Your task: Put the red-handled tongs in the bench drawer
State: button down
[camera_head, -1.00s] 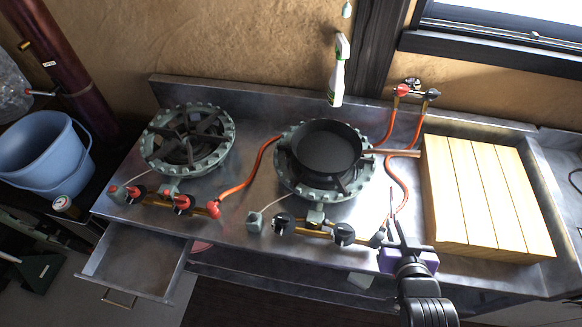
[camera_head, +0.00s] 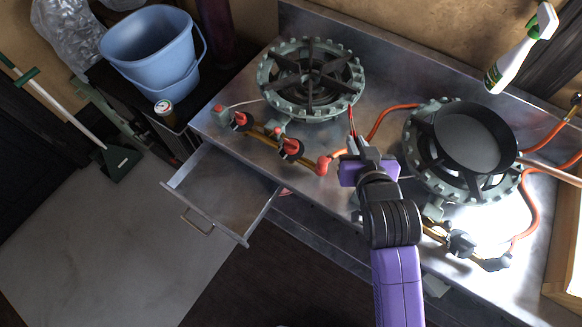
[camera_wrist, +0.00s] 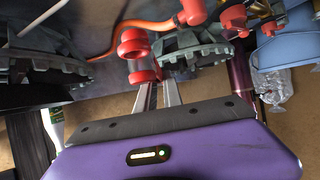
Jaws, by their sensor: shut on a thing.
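My gripper (camera_head: 358,145) is above the bench between the two burners, shut on the red-handled tongs. The tongs show as a thin red piece (camera_head: 351,122) rising past the fingers in the head view. In the wrist view, red rounded parts of the tongs (camera_wrist: 133,43) show at the tips of my gripper (camera_wrist: 155,88); the rest of the tongs is hard to make out. The bench drawer (camera_head: 225,195) is pulled open at the bench's front left, below and left of my gripper. Its visible inside looks empty.
The left burner (camera_head: 312,78) has red-knobbed valves and an orange hose in front of it. The right burner carries a black pan (camera_head: 475,137). A blue bucket (camera_head: 150,50) and a small jar (camera_head: 164,112) stand left. A spray bottle (camera_head: 520,50) is at back right. Floor before the drawer is clear.

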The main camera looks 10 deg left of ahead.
jog(key=a+f+n+g+y+b, duration=0.15)
jog(key=a+b, duration=0.25)
jog(key=a, duration=0.6)
jog(key=a+f+n+y+b, duration=0.1)
jog(key=a+n+y+b, duration=0.25)
jog(key=a, duration=0.65)
jog(key=n+g+y+b, duration=0.2)
jog(key=n+g+b, duration=0.1)
jog(key=b, duration=0.1)
send_over(240, 193)
notch_tip(240, 193, down, 2)
notch_tip(240, 193, down, 20)
jog(key=b, duration=0.2)
jog(key=shift+r+b, duration=0.2)
jog(key=shift+b, duration=0.15)
jog(key=shift+f, duration=0.2)
jog(key=c, duration=1.5)
grip_release()
